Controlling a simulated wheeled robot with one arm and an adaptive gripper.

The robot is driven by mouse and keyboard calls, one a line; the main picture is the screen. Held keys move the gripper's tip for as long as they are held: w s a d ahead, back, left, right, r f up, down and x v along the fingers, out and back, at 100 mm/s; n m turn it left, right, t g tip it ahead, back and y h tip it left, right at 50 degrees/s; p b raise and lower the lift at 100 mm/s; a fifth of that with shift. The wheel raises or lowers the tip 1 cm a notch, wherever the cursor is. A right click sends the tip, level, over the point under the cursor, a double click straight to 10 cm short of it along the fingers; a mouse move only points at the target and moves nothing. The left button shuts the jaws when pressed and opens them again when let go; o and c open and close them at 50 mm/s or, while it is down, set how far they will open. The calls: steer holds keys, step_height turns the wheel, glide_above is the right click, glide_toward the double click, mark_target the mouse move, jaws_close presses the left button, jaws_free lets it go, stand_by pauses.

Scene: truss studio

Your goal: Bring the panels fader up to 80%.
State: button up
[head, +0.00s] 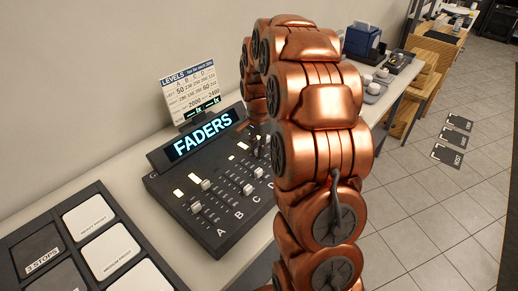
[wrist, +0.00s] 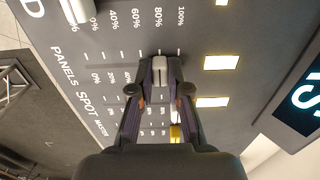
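The fader console (head: 215,180) stands on the table with a lit FADERS display (head: 202,135). In the wrist view the PANELS label (wrist: 66,66) lies at the left end of its track. The white panels fader cap (wrist: 159,70) lines up with about the 80% mark of the printed scale. My gripper (wrist: 159,64) has a finger on each side of this cap, and both fingertips appear to touch it. The lower part of the track is partly hidden by my fingers. In the head view my copper arm hides the gripper and this end of the console.
Another white fader cap (wrist: 75,10) sits in the D track beside it. Lit yellowish panels (wrist: 220,62) lie past the 100% end. A levels card (head: 193,92) stands behind the console. A button board (head: 85,240) is at the left, and a blue box (head: 361,40) is farther along.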

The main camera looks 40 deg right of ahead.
steer(key=o, duration=0.5)
steer(key=shift+r, duration=0.1)
step_height(320, 180, up, 12)
steer(key=shift+f, duration=0.1)
stand_by(0.4)
steer(key=shift+a, duration=0.1)
stand_by(0.4)
steer(key=s+a+f+n, duration=0.1)
steer(key=s+a+n, duration=0.4)
steer(key=s, duration=0.5)
steer(key=s+a+f+n+g, duration=0.1)
steer(key=s+a+f+n, duration=0.1)
steer(key=s+a+n, duration=0.3)
steer(key=s+a+f+n, duration=0.1)
steer(key=s+a+n, duration=0.4)
steer(key=s+a, duration=0.5)
steer(key=shift+s+a+f+g, duration=0.1)
steer(key=shift+s+g, duration=0.05)
steer(key=shift+s, duration=0.9)
steer(key=shift+s+a+f+g, duration=0.1)
steer(key=shift+s+f, duration=0.05)
steer(key=shift+s, duration=0.9)
steer(key=shift+s+f+g, duration=0.1)
steer(key=shift+s+g, duration=0.05)
steer(key=shift+s, duration=0.9)
